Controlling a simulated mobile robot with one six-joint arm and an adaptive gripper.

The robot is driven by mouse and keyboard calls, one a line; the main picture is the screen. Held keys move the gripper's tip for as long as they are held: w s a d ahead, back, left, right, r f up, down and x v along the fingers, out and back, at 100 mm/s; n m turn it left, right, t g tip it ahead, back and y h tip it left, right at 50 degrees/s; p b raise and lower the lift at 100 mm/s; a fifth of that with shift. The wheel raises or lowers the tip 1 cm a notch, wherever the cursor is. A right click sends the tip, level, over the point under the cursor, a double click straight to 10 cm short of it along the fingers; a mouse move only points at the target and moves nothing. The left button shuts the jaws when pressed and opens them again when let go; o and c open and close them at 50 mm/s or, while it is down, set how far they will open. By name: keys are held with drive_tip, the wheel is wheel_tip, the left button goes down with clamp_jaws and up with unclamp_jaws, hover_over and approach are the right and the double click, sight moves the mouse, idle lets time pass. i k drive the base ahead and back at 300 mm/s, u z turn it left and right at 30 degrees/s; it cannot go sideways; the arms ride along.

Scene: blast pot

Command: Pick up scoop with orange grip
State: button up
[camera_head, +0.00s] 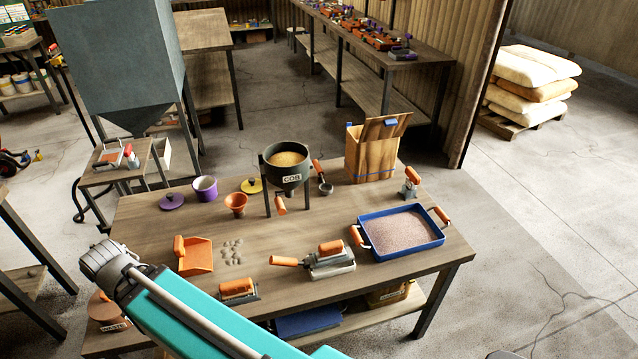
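A small scoop with a round grey metal bowl (326,188) and an orange grip (318,166) is on the workbench, just right of the dark hopper pot. Its grip points up and back, and I cannot tell whether it touches the pot. An orange dustpan-shaped tool (197,258) with an orange handle lies at the left of the bench. My teal arm crosses the lower left, with a grey joint at its upper end. My gripper is not visible.
The wooden workbench (330,222) also holds the hopper pot (287,176), a paper bag (368,154), a blue tray of grit (441,238), a purple cup (205,189), an orange funnel (236,202) and orange-handled tools (326,262). A grey hopper stands behind left.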

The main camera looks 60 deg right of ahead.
sight(325, 189)
drive_tip(key=z, duration=0.05)
drive_tip(key=k, duration=1.25)
drive_tip(key=z, duration=1.4)
drive_tip(key=i, duration=1)
drive_tip(key=z, duration=0.05)
